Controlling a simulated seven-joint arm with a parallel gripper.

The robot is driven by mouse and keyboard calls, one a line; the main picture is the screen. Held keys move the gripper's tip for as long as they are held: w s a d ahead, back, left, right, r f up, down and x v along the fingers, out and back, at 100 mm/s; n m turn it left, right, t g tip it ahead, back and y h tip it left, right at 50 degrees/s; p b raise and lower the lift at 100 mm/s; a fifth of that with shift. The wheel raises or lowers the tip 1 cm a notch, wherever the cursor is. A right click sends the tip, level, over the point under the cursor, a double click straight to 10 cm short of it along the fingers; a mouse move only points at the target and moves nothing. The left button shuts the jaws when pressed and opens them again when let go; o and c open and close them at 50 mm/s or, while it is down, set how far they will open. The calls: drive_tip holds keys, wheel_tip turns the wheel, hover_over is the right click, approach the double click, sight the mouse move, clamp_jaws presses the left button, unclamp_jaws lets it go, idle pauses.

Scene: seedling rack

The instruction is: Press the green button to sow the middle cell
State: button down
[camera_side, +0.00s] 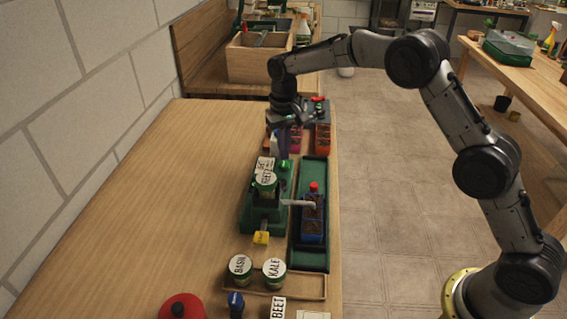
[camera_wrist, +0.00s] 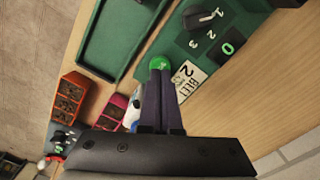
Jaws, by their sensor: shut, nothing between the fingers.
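The green button (camera_side: 285,165) sits at the far end of the green sowing machine (camera_side: 250,215). It also shows in the wrist view (camera_wrist: 186,69). My gripper (camera_side: 284,156) is shut and empty, its dark purple fingers together and pointing down at the button. A white spout (camera_side: 297,203) reaches over a blue seedling tray (camera_side: 313,230) in the green trough (camera_side: 315,170).
Orange (camera_side: 323,138) and pink (camera_wrist: 112,108) trays stand beyond the trough. BASIL (camera_side: 240,267) and KALE (camera_side: 274,270) tins stand at the near end. The table's left side is clear.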

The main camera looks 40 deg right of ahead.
sight(284, 164)
drive_tip(key=shift+f, duration=0.2)
drive_tip(key=shift+f, duration=0.35)
drive_tip(key=shift+f, duration=0.55)
drive_tip(key=shift+r, duration=3.8)
